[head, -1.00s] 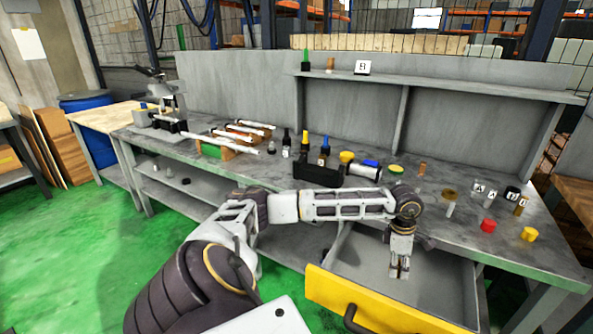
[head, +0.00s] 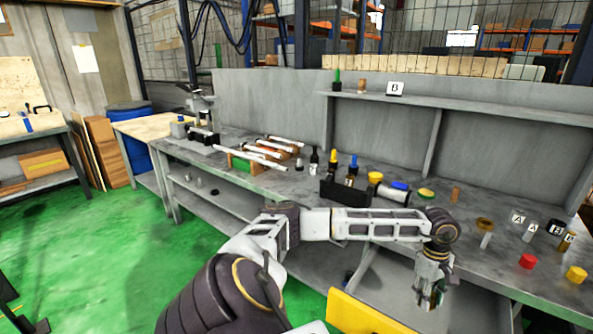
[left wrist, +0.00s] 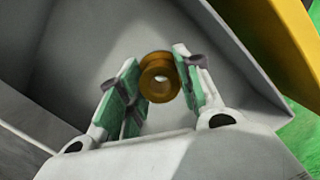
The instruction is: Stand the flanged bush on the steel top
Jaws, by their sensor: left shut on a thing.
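The flanged bush (left wrist: 160,78) is a bronze-coloured ring with a wide flange and a round bore. In the left wrist view it sits between the green-padded fingers of my left gripper (left wrist: 157,92), bore facing the camera. My left gripper (head: 430,296) is shut on it, over the open drawer and in front of the bench. In the head view the bush is too small to make out clearly. The steel top (head: 285,182) is the worn grey bench surface behind my left arm. My right gripper is not in view.
The open drawer has a yellow front (head: 365,315). On the bench stand a black holder (head: 345,191) with bottles, white rods (head: 262,152) on a rack, a red cap (head: 527,261) and a yellow cap (head: 576,274).

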